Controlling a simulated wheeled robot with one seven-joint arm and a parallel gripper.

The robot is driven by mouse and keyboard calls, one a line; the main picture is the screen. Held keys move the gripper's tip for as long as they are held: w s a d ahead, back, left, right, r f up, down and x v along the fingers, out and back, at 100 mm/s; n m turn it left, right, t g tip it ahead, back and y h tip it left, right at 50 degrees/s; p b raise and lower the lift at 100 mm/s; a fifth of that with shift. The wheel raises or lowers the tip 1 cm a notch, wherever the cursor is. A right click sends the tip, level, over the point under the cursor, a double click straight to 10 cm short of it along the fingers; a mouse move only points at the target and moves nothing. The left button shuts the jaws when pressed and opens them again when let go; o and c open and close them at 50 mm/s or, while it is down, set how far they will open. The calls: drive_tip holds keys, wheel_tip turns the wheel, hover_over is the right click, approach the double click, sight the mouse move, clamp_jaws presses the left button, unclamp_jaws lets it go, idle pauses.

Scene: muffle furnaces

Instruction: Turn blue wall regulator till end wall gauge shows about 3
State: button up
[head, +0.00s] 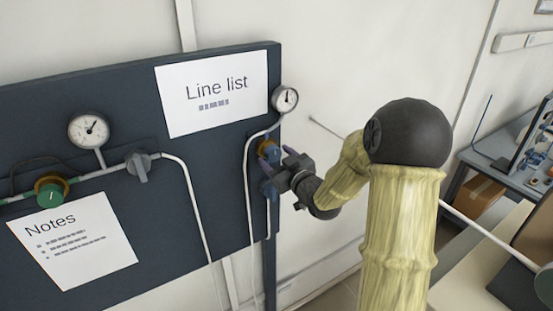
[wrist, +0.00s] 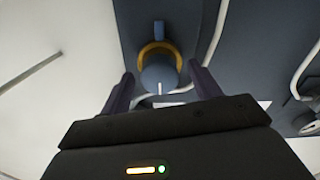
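The blue wall regulator (wrist: 158,76) has a round blue knob with a white mark and a yellow-orange ring behind it. In the wrist view it sits between and just beyond the open fingers of my gripper (wrist: 160,86), with a gap on each side. In the head view my gripper (head: 277,168) is at the panel's right edge and partly hides the regulator (head: 268,150). The end wall gauge (head: 285,99) is a small white dial above the regulator, joined by a white pipe. Its needle is too small to read.
A dark panel (head: 150,190) carries a Line list sheet (head: 212,92), a Notes sheet (head: 75,243), another gauge (head: 89,130), a green knob (head: 51,190) and a grey valve handle (head: 139,165). White pipes run close beside the regulator. A bench with equipment (head: 490,148) stands at right.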

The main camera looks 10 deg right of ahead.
drive_tip(key=shift+s+d+f+b, duration=0.1)
drive_tip(key=shift+s+d+b, duration=0.25)
drive_tip(key=shift+s, duration=0.2)
drive_tip(key=b+v, duration=0.9)
drive_tip(key=v, duration=0.7)
drive_tip(key=shift+s, duration=0.2)
drive_tip(key=shift+w+a, duration=0.1)
drive_tip(key=shift+a, duration=0.05)
idle(0.9)
